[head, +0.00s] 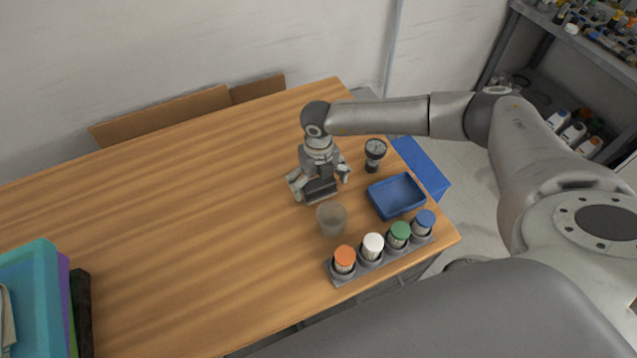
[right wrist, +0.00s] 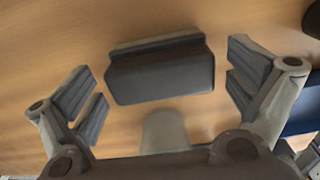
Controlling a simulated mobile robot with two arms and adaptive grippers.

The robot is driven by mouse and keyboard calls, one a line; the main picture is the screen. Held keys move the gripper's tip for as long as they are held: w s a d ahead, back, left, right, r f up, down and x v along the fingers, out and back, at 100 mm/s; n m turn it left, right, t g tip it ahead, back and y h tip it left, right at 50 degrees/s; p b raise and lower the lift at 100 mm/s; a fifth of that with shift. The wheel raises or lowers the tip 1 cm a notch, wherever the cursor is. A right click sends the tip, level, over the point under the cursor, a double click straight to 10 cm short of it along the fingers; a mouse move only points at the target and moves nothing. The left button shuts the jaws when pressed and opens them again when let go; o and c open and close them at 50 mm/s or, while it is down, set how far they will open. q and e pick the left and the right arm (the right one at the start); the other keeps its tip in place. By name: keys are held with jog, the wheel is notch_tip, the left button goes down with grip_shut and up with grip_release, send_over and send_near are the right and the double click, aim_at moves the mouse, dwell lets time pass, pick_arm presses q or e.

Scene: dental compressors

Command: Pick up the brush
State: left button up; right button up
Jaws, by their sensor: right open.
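A dark grey block-shaped brush (right wrist: 160,75) lies on the wooden table. In the right wrist view it sits between the two spread fingers of my right gripper (right wrist: 165,88), with a gap on each side. In the head view the right gripper (head: 318,185) points down over the brush (head: 320,188), and its fingers stand apart on either side. The gripper hides part of the brush there. My left gripper is not in view.
A translucent cup (head: 332,219) stands close in front of the right gripper. A rack (head: 338,278) holds several coloured-lid jars. A blue tray (head: 396,196) and a dial gauge (head: 375,152) are to the right. Coloured folders (head: 35,290) stand at left. The table's middle is clear.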

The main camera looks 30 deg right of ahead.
jog(key=shift+s+f, duration=0.1)
jog(key=shift+f, duration=0.4)
jog(key=shift+c, duration=1)
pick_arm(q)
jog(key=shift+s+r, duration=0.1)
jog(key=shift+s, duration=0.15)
pick_arm(e)
jog(key=c, duration=0.8)
jog(key=shift+r, duration=0.1)
